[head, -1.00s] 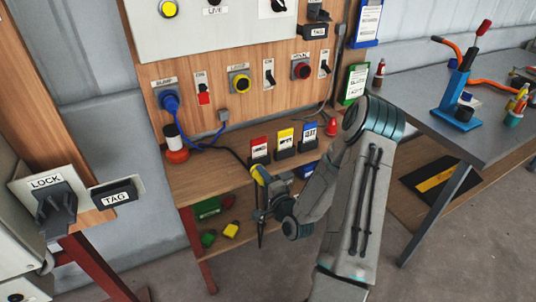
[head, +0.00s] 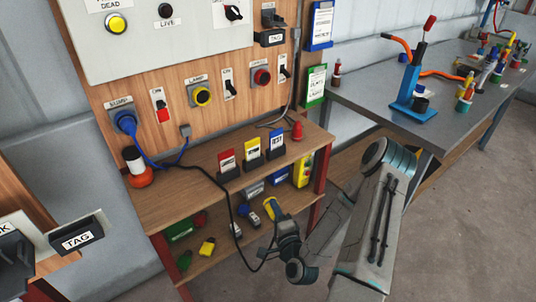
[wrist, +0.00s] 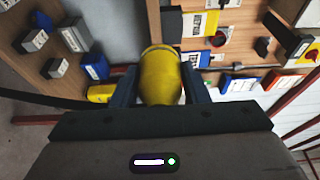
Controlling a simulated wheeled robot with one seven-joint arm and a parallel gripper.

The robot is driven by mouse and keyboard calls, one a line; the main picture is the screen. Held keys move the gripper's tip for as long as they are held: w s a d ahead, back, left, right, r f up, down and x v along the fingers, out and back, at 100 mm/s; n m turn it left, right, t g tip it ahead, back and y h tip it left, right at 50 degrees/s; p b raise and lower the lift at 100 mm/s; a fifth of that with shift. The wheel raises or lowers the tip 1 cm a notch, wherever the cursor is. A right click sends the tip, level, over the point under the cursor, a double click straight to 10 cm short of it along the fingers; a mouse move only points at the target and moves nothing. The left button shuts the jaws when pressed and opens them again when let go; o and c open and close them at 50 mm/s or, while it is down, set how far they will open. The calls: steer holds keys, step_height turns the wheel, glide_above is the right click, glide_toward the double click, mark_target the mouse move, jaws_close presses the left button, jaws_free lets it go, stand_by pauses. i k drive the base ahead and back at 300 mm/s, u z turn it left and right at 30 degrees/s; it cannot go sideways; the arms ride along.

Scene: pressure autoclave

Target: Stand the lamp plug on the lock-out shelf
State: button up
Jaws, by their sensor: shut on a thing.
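My gripper (head: 277,220) is shut on the yellow lamp plug (head: 269,207), in front of the wooden stand and below its upper shelf's front edge in the head view. In the wrist view the yellow plug (wrist: 161,74) sits between the two dark fingers (wrist: 160,88). A black cable hangs from the upper shelf down to my gripper. The upper shelf (head: 175,200) bears red, yellow and blue cards in holders. The lower shelf (head: 215,258) bears several coloured items. I cannot tell which shelf is the lock-out shelf.
A grey workbench (head: 380,112) stands right.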

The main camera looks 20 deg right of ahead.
mark_target(184, 193)
steer(key=z, duration=2.15)
steer(key=k, duration=0.4)
steer(key=u, duration=2.65)
